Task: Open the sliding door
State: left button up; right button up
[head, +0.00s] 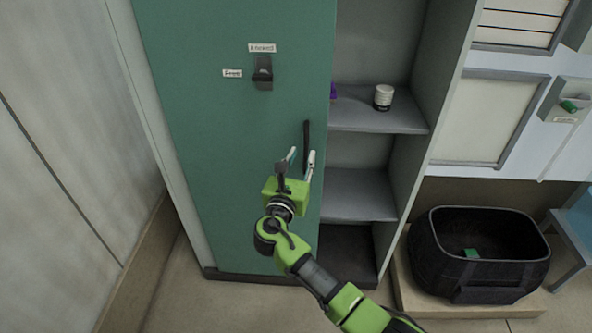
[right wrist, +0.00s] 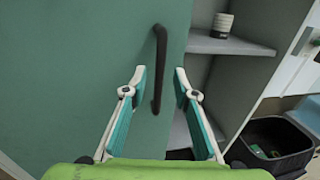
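The sliding door (head: 225,130) is a tall green panel covering the left part of a grey cabinet; the right part stands uncovered. Its black vertical bar handle (head: 306,140) is near the door's right edge and also shows in the right wrist view (right wrist: 160,60). My right gripper (head: 302,157) is open at the handle's lower part. In the right wrist view its fingers (right wrist: 159,80) lie on either side of the bar, with gaps showing; contact is not visible. A dark latch (head: 262,73) sits higher on the door, between labels above and left. My left gripper is out of view.
Grey shelves (head: 375,121) show right of the door, with a dark-lidded white jar (head: 383,98) and a purple thing partly hidden by the door edge. A black tub (head: 480,275) stands on a low platform at right. A wall (head: 70,130) flanks the left.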

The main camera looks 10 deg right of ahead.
jog(key=v, duration=0.6)
jog(key=shift+s, duration=0.1)
jog(key=s+d+f+m+g+y, duration=0.1)
jog(key=s+f+m+g+y, duration=0.1)
jog(key=f, duration=0.9)
jog(key=s+d+f+m+g+y, duration=0.1)
jog(key=s+f+g, duration=0.1)
jog(key=f, duration=0.9)
jog(key=s+d+f+m+g+y, duration=0.1)
jog(key=s+d+f+m+g, duration=0.2)
jog(key=s+f, duration=0.55)
jog(key=s+f+m+g+y, duration=0.15)
jog(key=s+f+m, duration=0.35)
jog(key=f, duration=0.7)
jog(key=s+d+f+m+g, duration=0.2)
jog(key=s+f+m, duration=0.3)
jog(key=s, duration=0.8)
jog(key=s+d+f+m+g+y, duration=0.1)
jog(key=s+f+m, duration=0.5)
jog(key=s, duration=0.7)
jog(key=s+d+f+m+g+y, duration=0.1)
jog(key=s+d+f+m+g, duration=0.3)
jog(key=s, duration=0.9)
notch_tip(320, 180, down, 2)
jog(key=d+m, duration=0.1)
jog(key=m, duration=0.1)
jog(key=shift+f+m, duration=0.25)
jog(key=shift+m, duration=0.05)
